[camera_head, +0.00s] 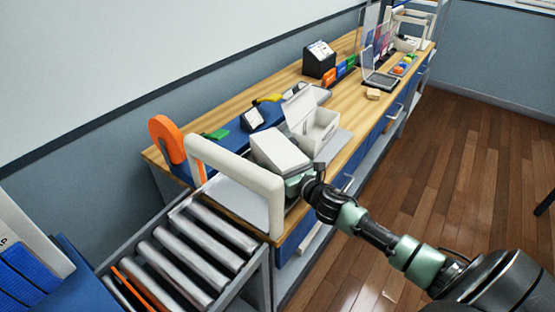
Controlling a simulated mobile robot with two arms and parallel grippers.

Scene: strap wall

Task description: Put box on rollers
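A closed white box (280,151) is on the workbench at the near end, just behind and right of the white arch (236,172). A second white box (316,124) with its lid up stands behind it. The roller conveyor (197,243), with grey metal rollers, is at the lower left, on the near side of the arch. My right gripper (299,184) is at the near right side of the closed box, close to or touching it. Its fingers are mostly hidden, so whether it is open or shut is unclear. My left gripper is out of view.
An orange tape-like reel (166,138) stands at the bench's left corner. A scale display (252,119), a black terminal (319,59) and a laptop (379,72) are on the bench. Blue bins (22,270) are at lower left. The wooden floor (445,170) at right is clear.

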